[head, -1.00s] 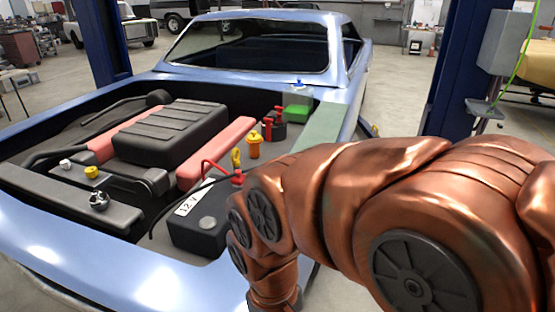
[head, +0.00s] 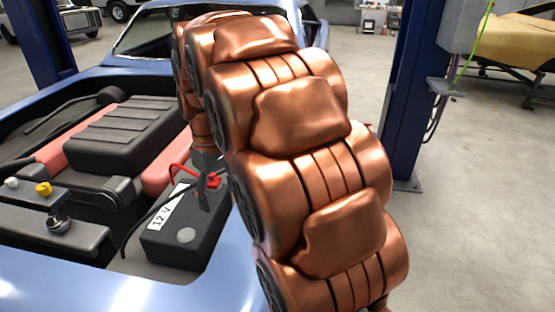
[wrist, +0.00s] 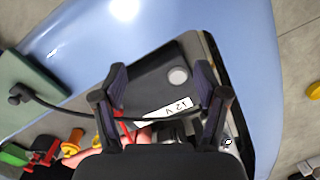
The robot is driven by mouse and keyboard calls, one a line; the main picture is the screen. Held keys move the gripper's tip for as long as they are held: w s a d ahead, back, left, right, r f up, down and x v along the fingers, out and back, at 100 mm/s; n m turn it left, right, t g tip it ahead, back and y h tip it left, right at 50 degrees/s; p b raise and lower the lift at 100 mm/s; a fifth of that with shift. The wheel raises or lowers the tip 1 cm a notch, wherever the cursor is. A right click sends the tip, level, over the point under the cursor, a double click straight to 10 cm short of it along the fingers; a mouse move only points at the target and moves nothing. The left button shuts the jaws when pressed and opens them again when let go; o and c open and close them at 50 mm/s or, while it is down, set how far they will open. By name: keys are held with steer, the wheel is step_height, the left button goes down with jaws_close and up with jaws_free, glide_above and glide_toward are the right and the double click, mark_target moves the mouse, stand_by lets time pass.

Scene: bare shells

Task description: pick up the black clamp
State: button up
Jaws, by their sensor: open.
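My gripper (wrist: 160,72) is open and empty, its two dark fingers spread above the battery (wrist: 150,78) in the wrist view. In the head view my gripper (head: 204,190) points down over the battery (head: 188,237), mostly hidden behind my copper arm. A black cable (wrist: 60,108) crosses the wrist view below the fingertips. Its thick black end (wrist: 15,95), which looks like the black clamp, lies at the green mat (wrist: 22,72) at the left. I cannot tell the clamp's exact shape. A red clamp (head: 213,181) and red cable show beside the battery in the head view.
The blue car body (head: 90,285) surrounds the open engine bay. A black engine cover (head: 125,135) and a yellow cap (head: 44,188) lie left of the battery. A blue post (head: 405,110) stands at the right. Open floor (head: 480,220) lies at the far right.

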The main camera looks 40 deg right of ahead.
steer(key=w+d+n, duration=0.1)
steer(key=w+d, duration=0.8)
steer(key=w+d+f+n, duration=0.1)
steer(key=w+d+f, duration=0.1)
steer(key=d, duration=0.6)
steer(key=w+d+f+n+t+p, duration=0.1)
steer(key=w+d+n, duration=0.1)
steer(key=d, duration=0.6)
steer(key=w+d+f+n+t, duration=0.1)
steer(key=w+d+f, duration=0.1)
steer(key=d, duration=0.7)
steer(key=shift+w+f+p, duration=0.3)
steer(key=shift+w+f, duration=0.05)
steer(key=shift+w, duration=0.5)
steer(key=shift+s+d+f+n, duration=0.1)
steer(key=shift+d+f+n, duration=0.1)
steer(key=shift+d+n, duration=0.1)
steer(key=shift+d+f+b, duration=0.1)
steer(key=shift+f+b, duration=0.2)
steer(key=shift+f, duration=0.2)
steer(key=shift+a+f+b, duration=0.2)
steer(key=shift+f+b, duration=0.25)
steer(key=shift+f, duration=0.4)
steer(key=shift+f, duration=0.1)
